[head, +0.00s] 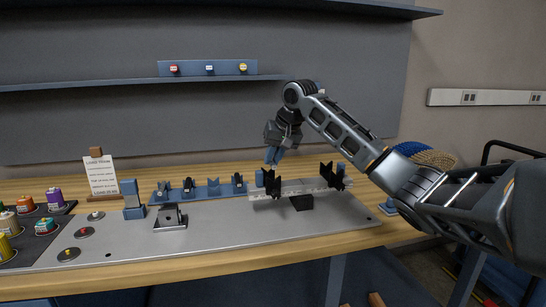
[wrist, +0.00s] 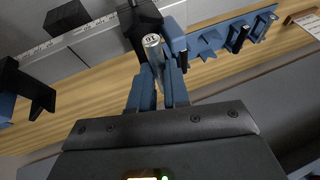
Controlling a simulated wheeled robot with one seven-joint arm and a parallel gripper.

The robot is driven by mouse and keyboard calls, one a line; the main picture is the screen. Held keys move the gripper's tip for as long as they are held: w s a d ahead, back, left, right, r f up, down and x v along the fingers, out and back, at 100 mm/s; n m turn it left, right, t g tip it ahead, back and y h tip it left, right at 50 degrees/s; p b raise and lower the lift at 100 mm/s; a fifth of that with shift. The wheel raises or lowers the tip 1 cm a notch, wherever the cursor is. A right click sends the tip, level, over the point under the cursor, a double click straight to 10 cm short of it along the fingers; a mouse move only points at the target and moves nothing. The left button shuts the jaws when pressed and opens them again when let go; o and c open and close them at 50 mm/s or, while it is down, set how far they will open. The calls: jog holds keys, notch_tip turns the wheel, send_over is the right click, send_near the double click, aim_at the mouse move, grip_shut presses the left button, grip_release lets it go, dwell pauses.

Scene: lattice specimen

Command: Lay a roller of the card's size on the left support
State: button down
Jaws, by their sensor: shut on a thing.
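My gripper (head: 273,156) is low over the left black support (head: 268,181), which stands on a pale graduated bar (head: 292,189). In the wrist view, its blue fingers (wrist: 158,88) are shut on a silver roller (wrist: 152,45) with a marked end face. The roller's end lies at the left support (wrist: 143,18); I cannot tell whether it touches. The roller is not discernible in the head view. The right black support (head: 333,176) is at the bar's other end and shows no roller. The card (head: 101,176) stands at the left, its print too small to read.
A blue rack (head: 200,193) behind the grey plate (head: 215,232) carries several cradles; one cradle (head: 213,187) looks empty. A metal bracket (head: 170,216) and a blue block (head: 132,199) stand left of the bar. Coloured pots (head: 26,205) are at far left.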

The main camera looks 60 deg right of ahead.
aim_at(272, 167)
jog(key=shift+f, duration=0.6)
jog(key=shift+f, duration=0.3)
jog(key=shift+f+b, duration=0.3)
jog(key=shift+f, duration=0.55)
dwell(1.0)
jog(key=c, duration=1)
grip_release()
jog(key=shift+w+a, duration=0.1)
jog(key=shift+w, duration=0.05)
jog(key=shift+c, duration=0.2)
jog(key=shift+r, duration=0.15)
